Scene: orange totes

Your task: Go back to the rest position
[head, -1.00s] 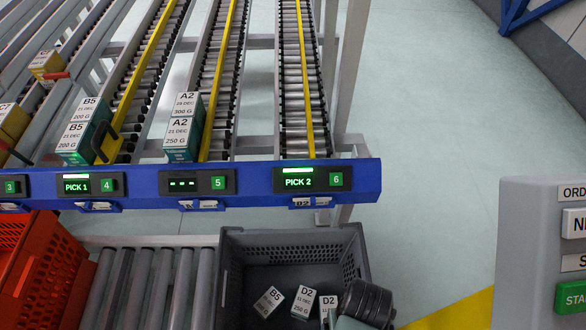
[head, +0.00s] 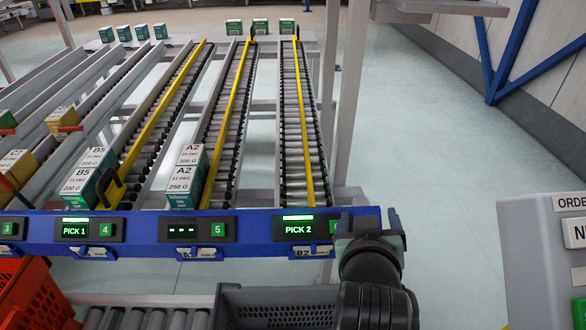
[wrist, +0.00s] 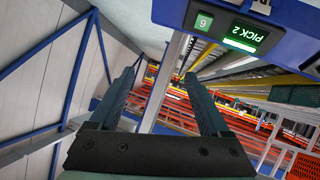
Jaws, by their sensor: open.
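My gripper shows in the wrist view (wrist: 160,100) with its two fingers spread apart and nothing between them. In the head view my arm rises at the lower right, in front of the right end of the blue rail (head: 150,232), and its upper end covers part of the channel 6 button. The fingertips cannot be made out clearly there. The lit PICK 2 display (head: 299,228) is just left of my arm, and it also shows in the wrist view (wrist: 241,35), turned over, above the right finger.
A grey tote (head: 280,312) stands below the rail, mostly out of frame. An orange tote (head: 35,295) is at the lower left. Boxes marked B5 (head: 83,190) and A2 (head: 181,188) stand in the lanes. A grey order panel (head: 545,250) is at the right. Lane 6 (head: 297,130) is empty near the rail.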

